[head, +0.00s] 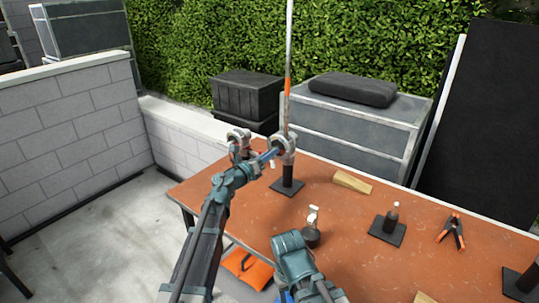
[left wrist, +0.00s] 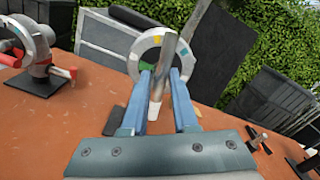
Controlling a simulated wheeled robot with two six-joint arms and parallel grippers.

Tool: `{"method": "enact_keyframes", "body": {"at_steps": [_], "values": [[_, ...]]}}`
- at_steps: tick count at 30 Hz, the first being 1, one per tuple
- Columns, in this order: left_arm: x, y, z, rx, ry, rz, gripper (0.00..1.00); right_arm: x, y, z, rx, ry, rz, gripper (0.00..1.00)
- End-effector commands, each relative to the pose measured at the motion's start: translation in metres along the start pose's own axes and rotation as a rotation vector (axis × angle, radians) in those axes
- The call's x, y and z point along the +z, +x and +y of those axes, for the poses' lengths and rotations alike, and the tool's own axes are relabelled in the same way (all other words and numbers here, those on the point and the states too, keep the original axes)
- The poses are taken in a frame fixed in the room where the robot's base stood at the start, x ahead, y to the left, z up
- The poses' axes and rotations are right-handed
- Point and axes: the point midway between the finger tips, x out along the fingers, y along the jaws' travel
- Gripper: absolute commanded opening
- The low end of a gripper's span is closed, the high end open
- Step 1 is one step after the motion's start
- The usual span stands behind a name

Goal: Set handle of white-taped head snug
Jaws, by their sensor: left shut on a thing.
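A grip head (head: 284,146) with a pale round disc stands on a black post and base near the table's back left. My left gripper (head: 272,154) is at this head. In the left wrist view, the disc (left wrist: 134,63) has coloured patches. My blue fingers (left wrist: 163,100) are shut on a grey handle (left wrist: 168,60) with a white tip, in front of the disc. A second head (head: 237,137) stands to the left, partly behind my arm; a red handle (left wrist: 62,72) shows on it. Only a blue bit of my right gripper (head: 284,297) seems to show at the bottom edge.
A long pole (head: 288,80) with an orange band rises at the held head. The brown table (head: 345,235) bears a wooden wedge (head: 352,183), small stands (head: 388,226), an orange clamp (head: 453,231) and a dark bottle-like item (head: 312,232). An orange bag (head: 247,268) lies below.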

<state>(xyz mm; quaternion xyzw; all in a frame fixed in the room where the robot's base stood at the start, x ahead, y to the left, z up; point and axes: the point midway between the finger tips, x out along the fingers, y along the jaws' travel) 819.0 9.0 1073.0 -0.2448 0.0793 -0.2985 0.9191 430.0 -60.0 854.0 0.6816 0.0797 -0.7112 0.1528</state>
Motion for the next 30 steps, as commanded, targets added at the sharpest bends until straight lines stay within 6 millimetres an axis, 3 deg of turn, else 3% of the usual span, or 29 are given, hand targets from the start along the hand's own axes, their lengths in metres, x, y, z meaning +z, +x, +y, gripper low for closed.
{"method": "enact_keyframes", "body": {"at_steps": [1, 5, 17, 30], "values": [[-0.001, -0.001, 0.0, 0.0, 0.002, 0.002, 0.33, 0.0, 0.0, 0.0, 0.0, 0.0, 0.0, 0.54], [-0.001, -0.001, 0.0, 0.0, 0.002, 0.001, 0.56, 0.0, 0.0, 0.0, 0.0, 0.0, 0.0, 0.54], [-0.001, -0.009, -0.001, 0.0, 0.002, 0.0, 0.57, 0.0, 0.0, 0.0, 0.0, 0.0, 0.0, 0.54], [-0.001, -0.099, -0.001, 0.002, 0.002, -0.001, 0.57, 0.0, 0.0, 0.0, 0.0, 0.0, 0.0, 0.54]]}}
